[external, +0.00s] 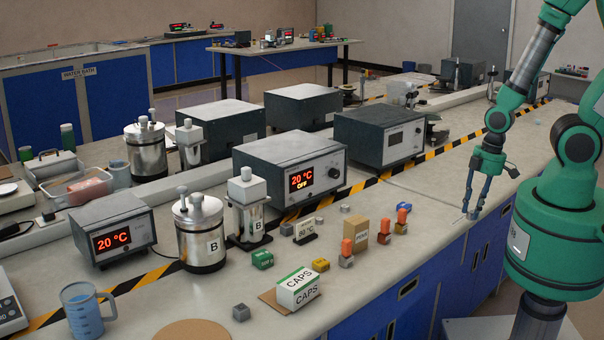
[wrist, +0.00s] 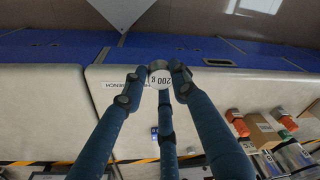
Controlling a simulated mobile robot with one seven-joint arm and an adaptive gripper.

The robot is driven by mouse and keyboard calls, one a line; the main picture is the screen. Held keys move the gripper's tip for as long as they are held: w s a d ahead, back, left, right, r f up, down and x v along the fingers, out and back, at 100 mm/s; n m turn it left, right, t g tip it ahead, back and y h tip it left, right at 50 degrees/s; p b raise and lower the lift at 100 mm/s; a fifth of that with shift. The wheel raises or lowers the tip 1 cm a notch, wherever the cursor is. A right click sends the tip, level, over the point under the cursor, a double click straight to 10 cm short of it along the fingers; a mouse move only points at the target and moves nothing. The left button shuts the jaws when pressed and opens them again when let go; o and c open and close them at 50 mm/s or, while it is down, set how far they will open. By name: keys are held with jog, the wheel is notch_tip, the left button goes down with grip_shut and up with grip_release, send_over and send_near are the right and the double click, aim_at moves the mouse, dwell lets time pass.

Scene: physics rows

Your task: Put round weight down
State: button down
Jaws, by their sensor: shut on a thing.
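The round weight (wrist: 160,78) is a small metal disc marked "200 g". In the wrist view it sits between the tips of my three blue-grey fingers. My gripper (wrist: 158,71) is shut on it. In the external view my gripper (external: 472,212) points down over the right part of the bench, near its front edge. The weight is too small to make out clearly there. I cannot tell whether it touches the bench top.
The bench top (external: 400,262) is clear around my gripper. To the left stand orange-topped blocks (external: 347,248), a cardboard box (external: 358,232) and a CAPS box (external: 298,290). Grey instruments (external: 380,135) stand farther back. The blue bench front drops away close by.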

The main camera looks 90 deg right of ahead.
jog(key=shift+w, duration=0.1)
dwell(0.4)
jog(key=w+d, duration=0.2)
jog(key=w, duration=0.1)
jog(key=w+d, duration=0.2)
jog(key=w, duration=0.1)
jog(key=w+d, duration=0.2)
jog(key=w, duration=0.1)
jog(key=shift+d+r+p, duration=0.35)
jog(key=shift+d+r, duration=0.05)
jog(key=w+d, duration=0.7)
jog(key=d, duration=0.1)
jog(key=shift+w+d+f+p, duration=0.25)
jog(key=shift+f+p, duration=0.05)
jog(key=w+d, duration=0.2)
jog(key=w, duration=0.2)
jog(key=w+d+f+b, duration=0.1)
jog(key=w+d, duration=0.1)
jog(key=w, duration=0.3)
jog(key=w+d+b, duration=0.1)
jog(key=w+d, duration=0.1)
jog(key=w, duration=0.2)
jog(key=shift+w+d+f, duration=0.2)
jog(key=shift+w+d, duration=0.05)
jog(key=shift+d, duration=0.1)
